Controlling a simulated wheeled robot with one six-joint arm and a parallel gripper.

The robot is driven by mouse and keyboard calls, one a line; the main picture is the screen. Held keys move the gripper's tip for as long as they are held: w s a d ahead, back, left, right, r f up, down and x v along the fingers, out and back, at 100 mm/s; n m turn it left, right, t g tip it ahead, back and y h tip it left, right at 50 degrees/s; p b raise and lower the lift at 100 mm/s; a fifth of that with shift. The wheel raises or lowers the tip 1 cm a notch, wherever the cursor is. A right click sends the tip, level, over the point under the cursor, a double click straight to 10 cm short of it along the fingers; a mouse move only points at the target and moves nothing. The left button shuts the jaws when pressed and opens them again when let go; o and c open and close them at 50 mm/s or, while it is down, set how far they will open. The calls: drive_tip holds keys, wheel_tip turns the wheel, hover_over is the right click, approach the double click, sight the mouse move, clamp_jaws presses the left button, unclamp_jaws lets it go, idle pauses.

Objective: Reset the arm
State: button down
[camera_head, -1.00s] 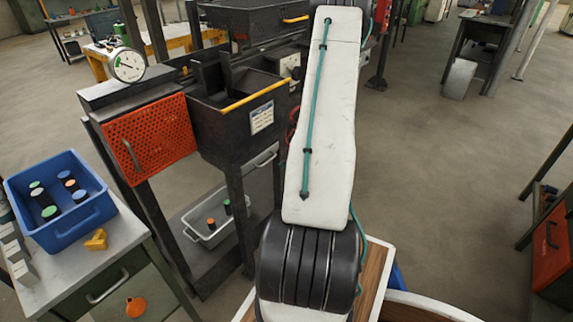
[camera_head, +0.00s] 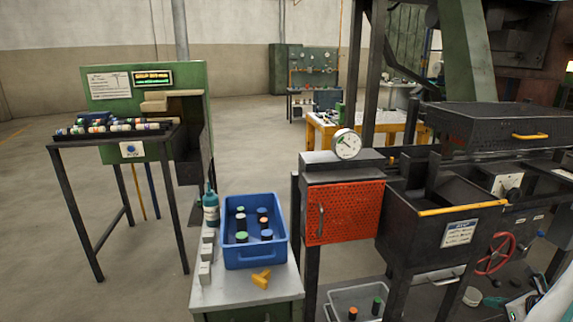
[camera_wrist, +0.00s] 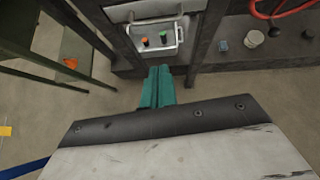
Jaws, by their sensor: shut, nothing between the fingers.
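My gripper (camera_wrist: 157,88) shows in the wrist view as two teal fingers pressed together, with nothing between them. It points toward the furnace's lower shelf, in line with a grey bin (camera_wrist: 142,33) that holds an orange-topped and a green-topped billet, and looks apart from it.
A blue bin (camera_head: 254,257) with several capped billets stands on the grey side table (camera_head: 215,290), beside a yellow piece (camera_head: 261,278) and a teal bottle (camera_head: 211,207). The furnace's orange mesh door (camera_head: 345,213) is shut. A green-panelled rack (camera_head: 147,85) stands left; open floor lies between.

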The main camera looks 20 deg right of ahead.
drive_tip(key=w+a+r+n+g+y, duration=0.2)
drive_tip(key=a+r+n+y, duration=0.1)
drive_tip(key=a+r+n, duration=0.4)
drive_tip(key=w+a+r+n+g+y, duration=0.1)
drive_tip(key=a+r+n+g+y, duration=0.15)
drive_tip(key=a+n, duration=0.4)
drive_tip(key=w+a+r+n+g+y, duration=0.15)
drive_tip(key=a+r+n, duration=0.3)
drive_tip(key=a, duration=0.45)
drive_tip(key=s+a+r+n+g+h, duration=0.1)
drive_tip(key=s+a+r+n+h, duration=0.2)
drive_tip(key=a+r+n, duration=0.5)
drive_tip(key=s+a+r+n+g+h, duration=0.1)
drive_tip(key=s+a+r+n+h, duration=0.2)
drive_tip(key=a+n, duration=0.7)
drive_tip(key=s+a+r, duration=0.2)
drive_tip(key=a+r, duration=0.2)
drive_tip(key=shift+r+g, duration=0.4)
drive_tip(key=shift+s+d, duration=0.1)
drive_tip(key=shift+d, duration=0.05)
